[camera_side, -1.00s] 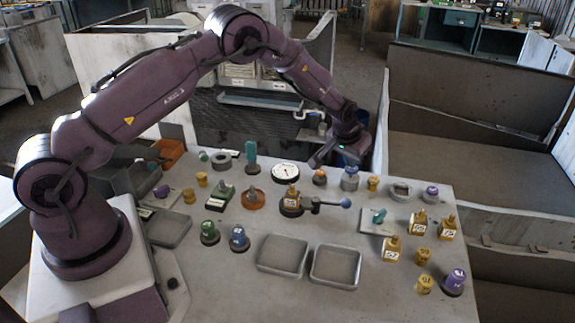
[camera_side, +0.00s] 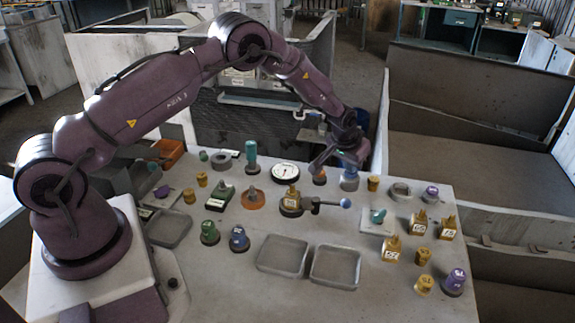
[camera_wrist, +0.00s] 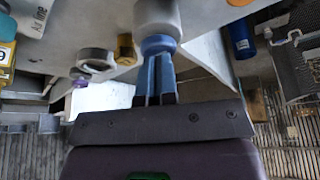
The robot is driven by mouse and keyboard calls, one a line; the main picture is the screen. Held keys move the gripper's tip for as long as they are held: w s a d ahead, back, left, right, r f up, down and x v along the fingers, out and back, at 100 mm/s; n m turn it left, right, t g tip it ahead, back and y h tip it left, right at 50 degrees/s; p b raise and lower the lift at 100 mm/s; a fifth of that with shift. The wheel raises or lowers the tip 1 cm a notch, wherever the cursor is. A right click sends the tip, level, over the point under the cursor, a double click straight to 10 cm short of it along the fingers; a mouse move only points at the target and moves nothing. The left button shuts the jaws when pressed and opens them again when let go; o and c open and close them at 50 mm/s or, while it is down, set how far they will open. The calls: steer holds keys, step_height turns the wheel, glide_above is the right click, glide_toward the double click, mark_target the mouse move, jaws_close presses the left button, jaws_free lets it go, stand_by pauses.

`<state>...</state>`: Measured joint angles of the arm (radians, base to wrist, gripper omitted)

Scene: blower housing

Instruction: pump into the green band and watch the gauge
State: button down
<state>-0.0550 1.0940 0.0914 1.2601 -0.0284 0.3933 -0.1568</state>
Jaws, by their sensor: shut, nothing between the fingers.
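A round white-faced gauge (camera_side: 285,171) stands at the back middle of the table; its needle is too small to read, and I cannot make out a green band. A grey cylinder with a blue upper part (camera_side: 350,182) stands right of it; the wrist view shows its pale grey body (camera_wrist: 158,14) and blue neck. My gripper (camera_side: 350,165) is over this cylinder. In the wrist view my gripper (camera_wrist: 157,62) has its narrow fingers together, lined up with the blue neck; whether they touch it I cannot tell.
A dark lever with a blue ball (camera_side: 345,203) reaches right from a round base in front of the gauge. An orange-topped part (camera_side: 320,178) and a yellow cylinder (camera_side: 373,184) flank the grey cylinder. Two empty trays (camera_side: 283,256) (camera_side: 335,267) lie at the front.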

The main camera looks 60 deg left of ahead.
steer(key=shift+f, duration=0.15)
steer(key=shift+r, duration=0.9)
stand_by(0.8)
steer(key=shift+f, duration=0.95)
steer(key=shift+r, duration=0.95)
step_height(320, 180, up, 6)
stand_by(0.8)
